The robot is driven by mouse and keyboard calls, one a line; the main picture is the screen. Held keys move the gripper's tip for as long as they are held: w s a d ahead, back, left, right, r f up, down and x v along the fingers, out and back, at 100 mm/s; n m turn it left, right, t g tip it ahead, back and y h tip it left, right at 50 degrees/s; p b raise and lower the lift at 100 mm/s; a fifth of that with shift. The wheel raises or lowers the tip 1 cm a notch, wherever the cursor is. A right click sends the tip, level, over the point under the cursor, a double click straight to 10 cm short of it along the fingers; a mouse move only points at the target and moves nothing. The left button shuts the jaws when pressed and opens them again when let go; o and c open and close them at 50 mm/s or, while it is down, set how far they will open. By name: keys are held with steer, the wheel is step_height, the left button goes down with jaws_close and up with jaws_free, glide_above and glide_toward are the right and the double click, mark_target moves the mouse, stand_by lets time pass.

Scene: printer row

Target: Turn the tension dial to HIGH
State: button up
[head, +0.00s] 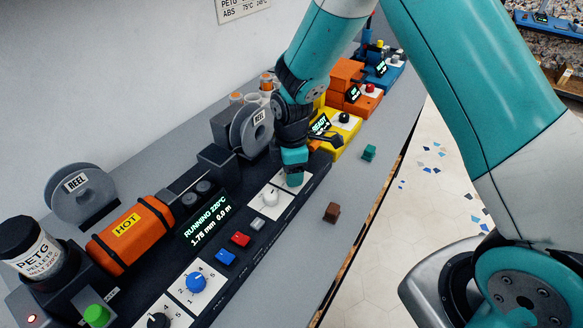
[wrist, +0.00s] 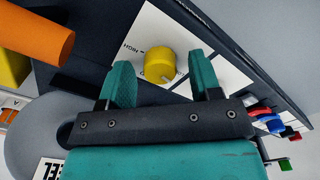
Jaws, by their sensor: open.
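The tension dial is a yellow knob (wrist: 160,67) on a white plate marked HIGH, seen in the wrist view. A light pointer mark on it faces the lower right of that view, away from the word HIGH at the upper left. My gripper (wrist: 163,78) is open, with one teal finger to each side of the knob in the picture; I cannot tell whether either touches it. In the head view my gripper (head: 294,174) points down over a white plate (head: 303,186) near the far end of the dark panel, and hides the knob.
A white knob (head: 270,197) sits just nearer on the panel, then red (head: 240,240) and blue (head: 225,257) buttons and a blue dial (head: 196,282). A reel (head: 252,129) stands close left of my gripper. A brown cube (head: 332,212) lies on the grey bench.

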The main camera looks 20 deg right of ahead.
steer(key=shift+c, duration=0.2)
steer(key=c, duration=0.9)
